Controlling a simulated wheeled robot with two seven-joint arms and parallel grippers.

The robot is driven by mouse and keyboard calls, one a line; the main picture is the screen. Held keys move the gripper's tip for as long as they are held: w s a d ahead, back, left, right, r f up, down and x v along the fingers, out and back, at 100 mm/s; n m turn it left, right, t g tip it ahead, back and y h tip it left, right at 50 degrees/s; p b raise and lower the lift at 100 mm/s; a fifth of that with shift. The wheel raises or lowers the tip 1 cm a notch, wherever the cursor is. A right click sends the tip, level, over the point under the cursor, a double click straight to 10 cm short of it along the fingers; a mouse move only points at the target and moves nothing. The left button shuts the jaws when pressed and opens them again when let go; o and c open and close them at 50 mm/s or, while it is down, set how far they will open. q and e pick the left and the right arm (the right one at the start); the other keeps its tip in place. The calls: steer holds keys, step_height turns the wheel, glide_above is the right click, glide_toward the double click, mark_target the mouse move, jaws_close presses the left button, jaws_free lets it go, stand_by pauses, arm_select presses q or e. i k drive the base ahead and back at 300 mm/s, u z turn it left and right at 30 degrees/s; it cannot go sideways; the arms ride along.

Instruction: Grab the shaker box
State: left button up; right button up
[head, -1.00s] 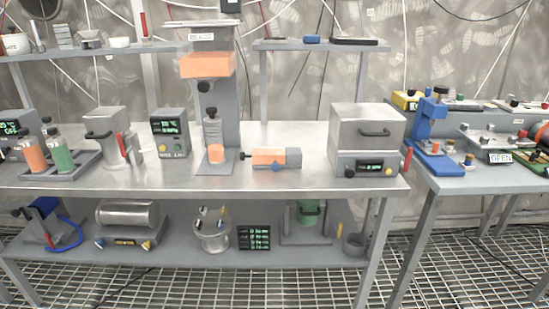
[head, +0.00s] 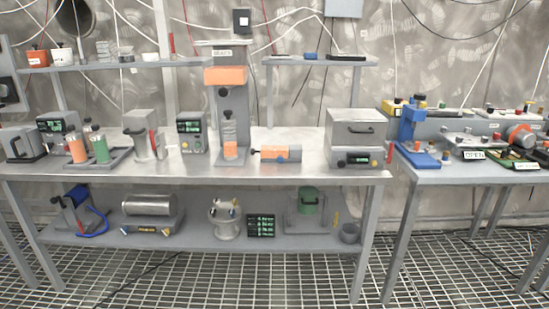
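No label that I can read marks any thing as the shaker box. A silver box-shaped unit (head: 355,128) with a dark front handle and a grey base with a small green display stands at the right end of the steel bench. A smaller silver box (head: 141,124) with a dark handle and a red lever stands left of the middle. Another grey box-like unit (head: 20,144) with a dark handle is at the far left. Neither of my grippers shows in the head view.
The steel bench (head: 310,170) also bears a tall press with an orange block (head: 225,76), an orange-grey cylinder (head: 275,154) and a display unit (head: 190,135). A lower shelf (head: 180,241) holds several devices. A second table (head: 460,177) stands right. Grid floor in front is clear.

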mark_target(269, 153)
steer(key=u, duration=0.55)
steer(key=i, duration=0.95)
steer(key=u, duration=0.25)
